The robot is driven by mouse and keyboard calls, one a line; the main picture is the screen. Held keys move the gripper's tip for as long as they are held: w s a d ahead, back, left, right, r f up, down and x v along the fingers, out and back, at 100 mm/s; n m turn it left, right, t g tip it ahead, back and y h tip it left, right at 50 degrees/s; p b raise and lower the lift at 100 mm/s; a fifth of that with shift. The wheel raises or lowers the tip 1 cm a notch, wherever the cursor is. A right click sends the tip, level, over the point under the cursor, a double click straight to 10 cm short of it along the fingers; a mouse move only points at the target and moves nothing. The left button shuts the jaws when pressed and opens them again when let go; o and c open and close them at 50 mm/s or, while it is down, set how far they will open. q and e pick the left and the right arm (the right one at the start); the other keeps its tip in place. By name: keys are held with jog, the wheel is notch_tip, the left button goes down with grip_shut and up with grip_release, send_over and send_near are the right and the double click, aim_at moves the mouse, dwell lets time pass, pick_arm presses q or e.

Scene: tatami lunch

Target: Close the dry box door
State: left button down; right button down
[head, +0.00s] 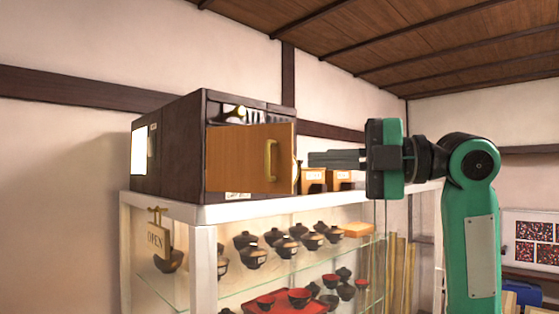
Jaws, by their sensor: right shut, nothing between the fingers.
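The dry box (168,152) is a dark brown cabinet on top of a white-framed display case. Its light wooden door (235,158) with a brass handle (271,160) is at the front. A gap above the door's top edge shows items inside, so the door stands partly open. My right gripper (312,159) comes in from the right, its fingers together and pointing left. The fingertips are just right of the door's right edge, and I cannot tell whether they touch it. My left gripper is not in view.
Small wooden boxes with labels (338,180) stand on the case top behind my right gripper. The glass display case (206,245) below holds several lidded bowls and a red tray (262,307). A framed picture (533,242) is at the far right.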

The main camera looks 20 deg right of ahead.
aim_at(275, 160)
jog(key=p+x, duration=0.2)
jog(key=x, duration=0.1)
jog(key=p+x, duration=0.1)
jog(key=x, duration=0.2)
jog(key=p+x, duration=0.2)
jog(key=x, duration=0.1)
jog(key=shift+a+r+p, duration=0.15)
jog(key=shift+r+p, duration=0.2)
jog(key=shift+r, duration=0.05)
jog(key=w+d+p, duration=0.2)
jog(key=d, duration=0.1)
jog(key=shift+w+f+p, duration=0.3)
jog(key=shift+w+p, duration=0.05)
jog(key=shift+w, duration=0.05)
jog(key=shift+a, duration=0.15)
